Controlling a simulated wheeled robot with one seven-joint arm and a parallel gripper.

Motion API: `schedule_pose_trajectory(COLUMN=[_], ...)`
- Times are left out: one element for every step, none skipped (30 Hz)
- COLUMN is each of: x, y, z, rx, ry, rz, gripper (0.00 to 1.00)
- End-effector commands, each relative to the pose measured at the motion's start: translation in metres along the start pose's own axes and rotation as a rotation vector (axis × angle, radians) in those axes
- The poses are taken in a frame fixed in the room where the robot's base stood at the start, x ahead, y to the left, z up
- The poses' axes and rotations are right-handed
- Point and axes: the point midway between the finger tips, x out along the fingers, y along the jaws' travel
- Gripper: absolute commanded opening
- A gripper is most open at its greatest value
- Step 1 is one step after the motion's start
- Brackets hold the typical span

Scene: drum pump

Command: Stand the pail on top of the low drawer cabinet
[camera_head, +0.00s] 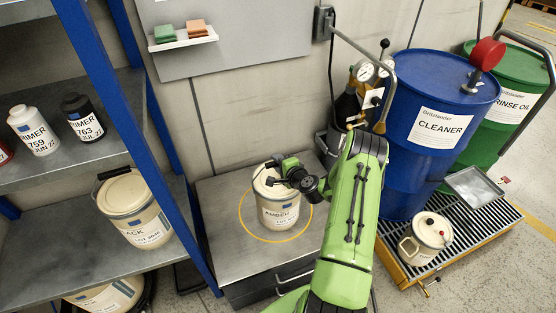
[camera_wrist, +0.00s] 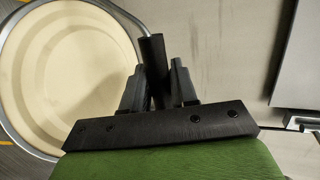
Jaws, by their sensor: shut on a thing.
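The cream pail (camera_head: 279,208) with a white label stands upright over the low drawer cabinet (camera_head: 225,270), inside a yellow ring marked on the cabinet's grey top. It looks to be resting on that top, though its base contact is hard to confirm. My gripper (camera_head: 272,172) is at the pail's upper edge and partly hides its lid. In the wrist view my gripper (camera_wrist: 160,85) is shut on the pail's dark handle (camera_wrist: 153,60), with the round cream lid (camera_wrist: 65,70) to the left.
A blue shelf rack (camera_head: 160,160) with pails and bottles stands close on the left. On the right are a blue drum (camera_head: 415,160), a green drum (camera_head: 510,95) and a cream can (camera_head: 430,235) on a grating. A small wall shelf (camera_head: 183,38) hangs behind.

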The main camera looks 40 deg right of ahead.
Motion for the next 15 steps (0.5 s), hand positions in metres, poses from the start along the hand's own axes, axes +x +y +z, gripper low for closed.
schedule_pose_trajectory(x=[0.0001, 0.0001, 0.0002, 0.0005, 0.0008, -0.0001, -0.0001, -0.0001, -0.0001, -0.0001, -0.0001, -0.0001, -0.0001, -0.0001, -0.0001], y=[-0.0062, -0.0063, -0.006, -0.0053, -0.0044, 0.0003, 0.0002, 0.0001, 0.0, 0.0, -0.0001, 0.0, -0.0001, 0.0, 0.0], z=[0.0002, 0.0003, 0.0002, 0.0002, 0.0002, 0.0002, 0.0002, 0.0002, 0.0002, 0.0002, 0.0002, 0.0002, 0.0002, 0.0002, 0.0002], rx=[0.001, 0.001, 0.001, 0.001, 0.001, 0.0, 0.0, 0.0, 0.0, 0.0, 0.0, 0.0, 0.0, 0.0, 0.0], ry=[0.0, 0.0, 0.0, 0.0, 0.0, 0.0, 0.0, 0.0, 0.0, -0.001, 0.0, -0.001, 0.0, -0.001, 0.0], rz=[-0.012, -0.012, -0.012, -0.012, -0.013, 0.001, 0.001, 0.0, 0.0, 0.0, 0.0, 0.0, 0.0, 0.0, 0.0], gripper=[0.0, 0.0, 0.0, 0.0, 0.0, 0.34, 0.38, 0.43, 0.49, 0.53, 0.53, 0.53, 0.53, 0.53, 0.53])
